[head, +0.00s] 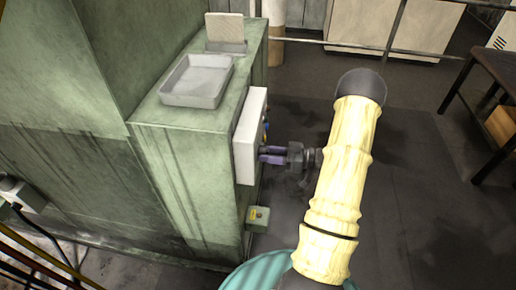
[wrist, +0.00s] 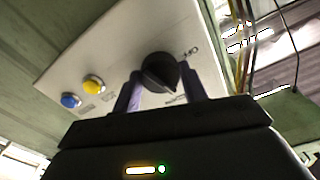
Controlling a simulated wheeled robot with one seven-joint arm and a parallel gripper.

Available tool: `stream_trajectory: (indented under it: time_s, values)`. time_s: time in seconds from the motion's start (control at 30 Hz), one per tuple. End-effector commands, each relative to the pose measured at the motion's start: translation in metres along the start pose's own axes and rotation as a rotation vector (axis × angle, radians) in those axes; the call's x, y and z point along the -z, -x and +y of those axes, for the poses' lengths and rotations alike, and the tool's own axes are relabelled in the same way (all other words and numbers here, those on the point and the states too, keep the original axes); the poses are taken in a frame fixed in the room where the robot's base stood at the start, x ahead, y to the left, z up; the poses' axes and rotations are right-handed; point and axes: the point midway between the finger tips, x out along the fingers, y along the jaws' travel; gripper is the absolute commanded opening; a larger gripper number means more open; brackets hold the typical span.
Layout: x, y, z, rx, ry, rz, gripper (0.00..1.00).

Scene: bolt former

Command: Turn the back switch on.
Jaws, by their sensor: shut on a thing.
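A white control panel (head: 250,136) is fixed to the side of the green machine. In the wrist view the panel (wrist: 125,45) carries a black rotary switch (wrist: 159,72), with printed marks beside it. My gripper (wrist: 162,90) has one purple-grey finger on each side of the switch knob and is shut on it. In the head view my gripper (head: 262,154) reaches the panel from the right, and the switch is hidden there.
A yellow button (wrist: 93,85) and a blue button (wrist: 70,100) sit on the panel left of the switch. A grey tray (head: 196,98) lies on the machine top. A small green box with a yellow part (head: 257,217) sits below the panel. Cables (wrist: 243,40) run beside the panel.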

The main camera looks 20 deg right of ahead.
Motion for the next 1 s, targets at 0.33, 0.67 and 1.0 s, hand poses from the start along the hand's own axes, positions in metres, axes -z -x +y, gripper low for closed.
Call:
stream_trajectory:
  time_s: [0.33, 0.67, 1.0]
  values:
    - [0.0000, -0.0002, 0.0000, 0.001, -0.016, -0.001, 0.06]
    - [0.0025, -0.0003, -0.0011, 0.001, -0.149, 0.000, 0.06]
    - [0.0019, -0.0002, -0.0008, 0.000, -0.327, 0.000, 0.07]
